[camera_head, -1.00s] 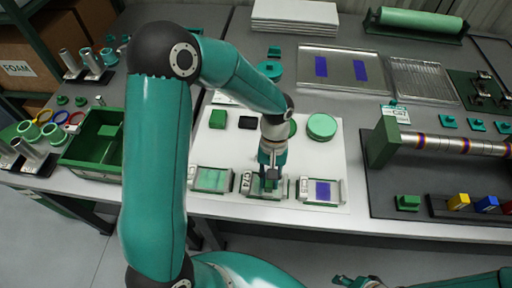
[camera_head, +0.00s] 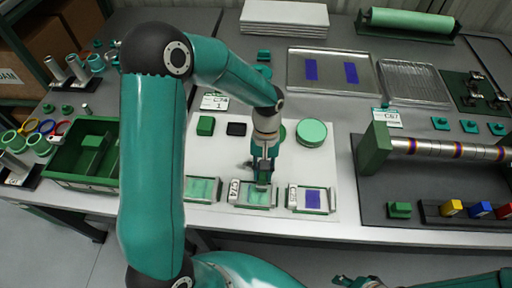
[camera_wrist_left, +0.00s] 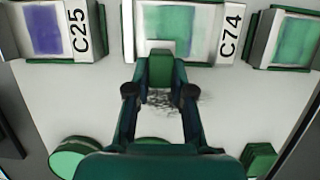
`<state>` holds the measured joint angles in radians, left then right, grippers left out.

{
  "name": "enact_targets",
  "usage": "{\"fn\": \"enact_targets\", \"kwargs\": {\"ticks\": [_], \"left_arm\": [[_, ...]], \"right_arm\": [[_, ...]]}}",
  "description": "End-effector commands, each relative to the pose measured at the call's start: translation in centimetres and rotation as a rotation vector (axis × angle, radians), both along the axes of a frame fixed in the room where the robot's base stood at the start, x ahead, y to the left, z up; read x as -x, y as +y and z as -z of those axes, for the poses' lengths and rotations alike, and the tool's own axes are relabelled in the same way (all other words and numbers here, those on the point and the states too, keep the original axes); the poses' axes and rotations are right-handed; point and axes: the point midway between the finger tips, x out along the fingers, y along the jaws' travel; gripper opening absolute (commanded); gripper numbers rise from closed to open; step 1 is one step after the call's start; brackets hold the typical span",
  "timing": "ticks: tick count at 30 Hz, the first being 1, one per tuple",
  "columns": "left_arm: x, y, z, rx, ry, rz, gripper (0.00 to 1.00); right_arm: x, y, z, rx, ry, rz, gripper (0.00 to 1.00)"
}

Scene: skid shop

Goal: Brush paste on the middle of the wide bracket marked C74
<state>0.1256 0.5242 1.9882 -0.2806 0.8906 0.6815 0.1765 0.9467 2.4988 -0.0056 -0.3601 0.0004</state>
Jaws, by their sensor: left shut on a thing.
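The wide bracket marked C74 (camera_head: 243,196) is the middle one of three at the front of a white sheet. In the left wrist view the C74 bracket (camera_wrist_left: 205,34) has a pale green patch on its middle. My left gripper (camera_head: 264,172) is just behind this bracket. In the left wrist view the gripper (camera_wrist_left: 160,92) is shut on a green brush (camera_wrist_left: 161,70), whose pale end overlaps the bracket's near edge. I cannot tell whether it touches. My right gripper (camera_head: 358,282) is at the bottom edge, partly cut off, its fingers unclear.
A bracket with a green patch (camera_head: 202,189) stands left of C74, and the C25 bracket (camera_wrist_left: 84,33) with a blue patch stands on its other side. A dark smudge (camera_wrist_left: 172,101) marks the sheet. A round green lid (camera_head: 311,132) and a green bin (camera_head: 68,168) are nearby.

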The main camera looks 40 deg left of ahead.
Motion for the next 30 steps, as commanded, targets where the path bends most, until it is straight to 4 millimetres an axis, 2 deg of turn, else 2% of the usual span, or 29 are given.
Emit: {"fn": "enact_targets", "kwargs": {"ticks": [2, 5, 21, 30], "left_arm": [[-0.2, 0.4, 0.0, 0.0, 0.0, -0.001, 0.0], [-0.3, 0.2, -2.2, -0.001, -0.006, 0.005, 0.0], [-0.5, -0.3, -6.9, 0.001, -0.001, 0.017, 0.0], [-0.5, -0.3, -8.1, 0.001, 0.0, 0.019, 0.0]], "right_arm": [[0.0, 0.0, -0.1, 0.0, 0.0, 0.0, 0.4], [0.0, 0.0, -1.2, 0.0, 0.0, 0.0, 0.4], [0.0, 0.0, -4.8, 0.0, 0.0, 0.0, 0.4], [0.0, 0.0, -5.5, 0.0, 0.0, 0.0, 0.4]]}}
